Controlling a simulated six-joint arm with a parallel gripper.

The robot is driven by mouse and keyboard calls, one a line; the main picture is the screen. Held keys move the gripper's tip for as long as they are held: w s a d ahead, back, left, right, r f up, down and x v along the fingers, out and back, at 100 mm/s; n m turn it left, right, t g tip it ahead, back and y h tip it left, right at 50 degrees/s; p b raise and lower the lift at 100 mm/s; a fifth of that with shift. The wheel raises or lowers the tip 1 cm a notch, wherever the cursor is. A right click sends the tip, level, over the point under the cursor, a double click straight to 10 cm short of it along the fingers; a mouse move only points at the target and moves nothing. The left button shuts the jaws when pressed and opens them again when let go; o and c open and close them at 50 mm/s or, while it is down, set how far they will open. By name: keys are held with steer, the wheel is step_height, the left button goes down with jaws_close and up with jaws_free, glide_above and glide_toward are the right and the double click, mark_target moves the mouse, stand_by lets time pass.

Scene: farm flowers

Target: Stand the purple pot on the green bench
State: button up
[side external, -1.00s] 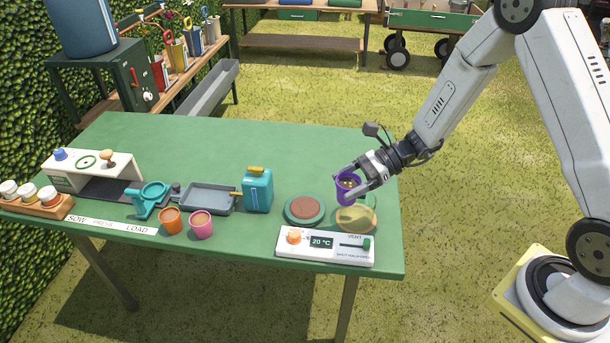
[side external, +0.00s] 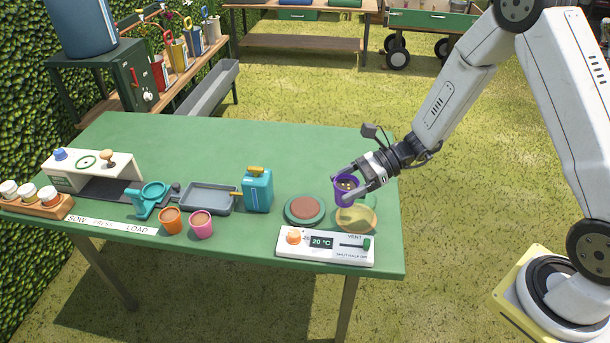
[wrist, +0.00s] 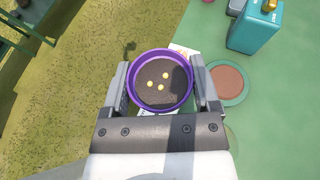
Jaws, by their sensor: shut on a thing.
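The purple pot (side external: 345,190) is upright between the fingers of my gripper (side external: 349,188), which is shut on it. In the side view it appears held above the right end of the green bench (side external: 270,150), just above the yellowish round item (side external: 357,219). The wrist view looks down into the pot (wrist: 161,108), with dark soil and 3 pale seeds inside. One finger of my gripper (wrist: 161,98) lies on each side of it. The gap between the pot's base and what is below is hard to judge.
A round green-rimmed brown pad (side external: 304,209) and a white vent panel (side external: 325,246) are close by. A teal can (side external: 258,190), grey tray (side external: 208,198), orange pot (side external: 171,221) and pink pot (side external: 201,224) stand further left. The bench's back middle is clear.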

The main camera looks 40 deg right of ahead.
steer(key=w+a+f+t, duration=0.1)
steer(key=w+a+f, duration=0.1)
steer(key=a, duration=1.2)
steer(key=shift+w+m, duration=0.4)
steer(key=shift+w, duration=0.1)
steer(key=shift+w+f, duration=0.1)
steer(key=shift+f, duration=0.05)
steer(key=w+a+f, duration=0.1)
steer(key=w+f, duration=0.1)
steer(key=w, duration=0.2)
steer(key=w+a+f, duration=0.2)
steer(key=w+f, duration=0.1)
steer(key=w+a+f, duration=0.1)
steer(key=w+f, duration=0.2)
steer(key=w, duration=0.1)
steer(key=shift+w+a+f, duration=0.2)
steer(key=shift+w+f, duration=0.05)
steer(key=shift+w, duration=0.1)
steer(key=shift+w+a+f, duration=0.1)
steer(key=shift+w+f, duration=0.25)
steer(key=shift+f, duration=0.1)
steer(key=shift+w+f, duration=0.15)
steer(key=shift+a+f, duration=0.1)
steer(key=shift+f, duration=1.45)
